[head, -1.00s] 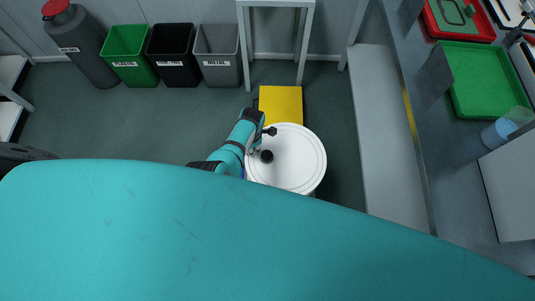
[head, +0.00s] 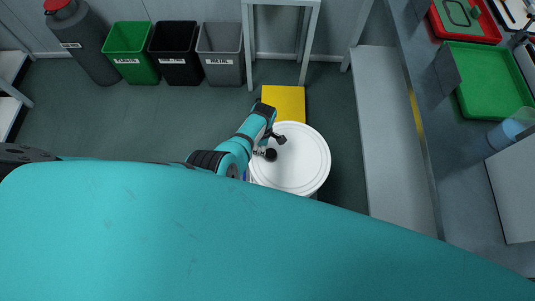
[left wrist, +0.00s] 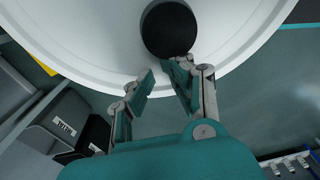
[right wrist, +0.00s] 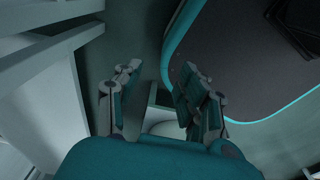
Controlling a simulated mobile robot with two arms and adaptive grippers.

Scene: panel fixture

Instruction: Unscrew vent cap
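The vent cap is a black round knob (head: 271,155) on the white drum lid (head: 303,160), left of the lid's middle. My left gripper (head: 272,146) is open at the cap's upper edge in the head view. In the left wrist view the cap (left wrist: 168,28) lies beyond the spread fingers of the left gripper (left wrist: 163,74). The right-hand finger there overlaps the cap's lower edge; I cannot tell if they touch. The cap is not between the fingers. My right gripper (right wrist: 161,72) is open and empty in the right wrist view, and out of the head view.
A yellow block (head: 284,103) stands behind the drum. Green (head: 131,55), black (head: 173,55) and grey (head: 219,55) bins line the back wall beside a dark cylinder (head: 85,45). A workbench (head: 440,150) runs along the right. Floor left of the drum is clear.

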